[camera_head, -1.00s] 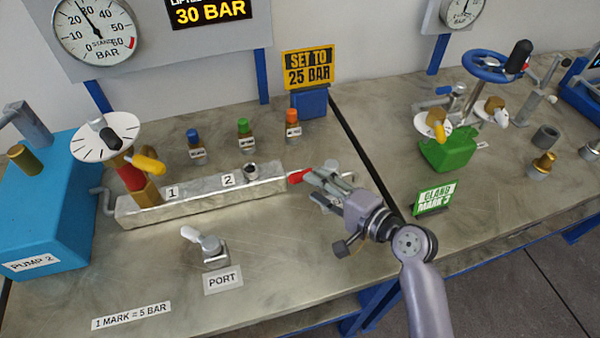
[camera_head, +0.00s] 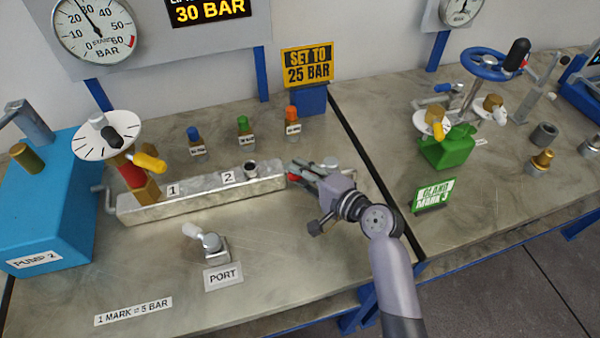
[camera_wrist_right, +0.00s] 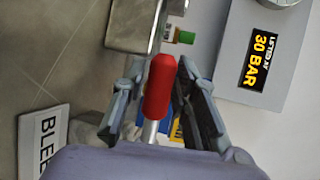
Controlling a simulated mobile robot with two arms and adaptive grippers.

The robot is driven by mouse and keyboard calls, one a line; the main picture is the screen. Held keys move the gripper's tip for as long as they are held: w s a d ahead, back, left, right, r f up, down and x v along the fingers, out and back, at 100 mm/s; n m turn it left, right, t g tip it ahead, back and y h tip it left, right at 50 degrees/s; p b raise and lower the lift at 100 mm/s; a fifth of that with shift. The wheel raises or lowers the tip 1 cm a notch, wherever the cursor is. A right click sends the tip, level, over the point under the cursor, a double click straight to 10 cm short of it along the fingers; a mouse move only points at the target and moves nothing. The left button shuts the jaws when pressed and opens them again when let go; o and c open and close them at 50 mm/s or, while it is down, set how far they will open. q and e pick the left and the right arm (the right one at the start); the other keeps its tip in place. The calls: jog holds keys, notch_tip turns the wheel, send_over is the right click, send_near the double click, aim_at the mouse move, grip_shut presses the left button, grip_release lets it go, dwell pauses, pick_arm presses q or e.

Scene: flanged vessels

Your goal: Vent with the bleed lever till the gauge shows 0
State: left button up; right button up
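The bleed lever has a red handle (camera_head: 293,178) at the right end of the metal block (camera_head: 215,192). My right gripper (camera_head: 305,172) is around it. In the right wrist view the red handle (camera_wrist_right: 160,86) stands between the two spread fingers (camera_wrist_right: 160,105), with a gap on each side. The fingers look open and not pressed on it. The gauge (camera_head: 95,30) at the upper left has its needle between 20 and 30 bar. My left gripper is not in view.
A blue pump (camera_head: 48,210) stands at the left. A "SET TO 25 BAR" sign (camera_head: 307,65) and several small capped fittings stand behind the block. A port valve (camera_head: 208,245) is in front. A green valve body (camera_head: 447,148) is at the right.

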grip_shut()
dwell(0.4)
jog(key=shift+s+d+f, duration=0.1)
jog(key=shift+s, duration=0.05)
jog(key=shift+s+d+f+n+g+y+b, duration=0.1)
jog(key=shift+s+d+n+g+y+b, duration=0.2)
jog(key=shift+n+g+y+b, duration=0.35)
jog(key=shift+s+d+f+n+g+y+b, duration=0.1)
jog(key=shift+s+d+n+g+y+b, duration=0.1)
jog(key=shift+s+n+g+y+b, duration=0.4)
jog(key=n+g, duration=0.1)
jog(key=g+b, duration=0.1)
jog(key=d+n+g+y+b, duration=0.1)
jog(key=shift+s+n, duration=0.3)
jog(key=shift+n, duration=0.05)
jog(key=n+g, duration=0.1)
jog(key=s+d+n+g+b, duration=0.1)
jog(key=g, duration=0.1)
jog(key=shift+d+r+y+b, duration=0.1)
jog(key=shift+y+b, duration=0.2)
jog(key=shift+y, duration=0.05)
jog(key=shift+s+d+r+n+g+b, duration=0.15)
jog(key=shift+d+n+g+b, duration=0.2)
jog(key=shift+n+g, duration=0.35)
jog(key=shift+s+d+n+g+b, duration=0.15)
jog(key=shift+d+n+g+b, duration=0.15)
jog(key=shift+n+g, duration=0.35)
